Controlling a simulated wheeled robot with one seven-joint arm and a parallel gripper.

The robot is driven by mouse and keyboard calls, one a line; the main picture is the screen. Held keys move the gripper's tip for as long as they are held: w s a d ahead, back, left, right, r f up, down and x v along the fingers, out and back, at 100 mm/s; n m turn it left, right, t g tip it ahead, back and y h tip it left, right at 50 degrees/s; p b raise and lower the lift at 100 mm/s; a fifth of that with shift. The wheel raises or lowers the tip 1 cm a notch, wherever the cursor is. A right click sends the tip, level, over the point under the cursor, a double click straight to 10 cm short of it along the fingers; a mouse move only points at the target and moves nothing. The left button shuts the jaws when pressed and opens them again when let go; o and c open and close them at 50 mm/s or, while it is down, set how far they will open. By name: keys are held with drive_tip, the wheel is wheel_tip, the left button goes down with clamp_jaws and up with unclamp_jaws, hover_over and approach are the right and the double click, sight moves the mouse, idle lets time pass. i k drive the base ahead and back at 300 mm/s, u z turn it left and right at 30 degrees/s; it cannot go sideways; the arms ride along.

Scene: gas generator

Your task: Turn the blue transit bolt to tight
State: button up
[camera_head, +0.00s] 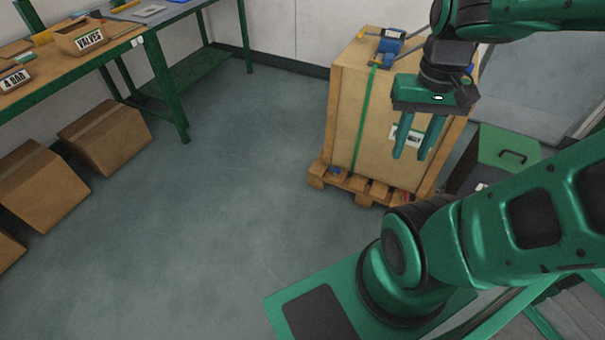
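My gripper (412,155) hangs with its two green fingers pointing down, in front of the upper right part of a tall tan crate (348,110). The fingers are apart and nothing shows between them. A small blue piece (334,171) sits low at the crate's foot on the wooden pallet (316,180), left of and below my gripper; it may be the blue transit bolt, but it is too small to make out its shape or how tight it is. A small red piece (405,197) shows at the pallet's right. My gripper hides part of the crate's front and its label (398,133).
A blue tool (391,42) lies on the crate top, with a green strap (367,120) running down its front. A green-lidded case (508,148) stands right of the crate. A workbench (120,45) and cardboard boxes (105,133) are at left. The floor between is clear.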

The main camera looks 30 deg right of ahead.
sight(335, 171)
drive_tip(key=u, duration=0.8)
drive_tip(key=i, duration=0.75)
drive_tip(key=z, duration=1.55)
drive_tip(key=i, duration=0.5)
drive_tip(key=u, duration=0.1)
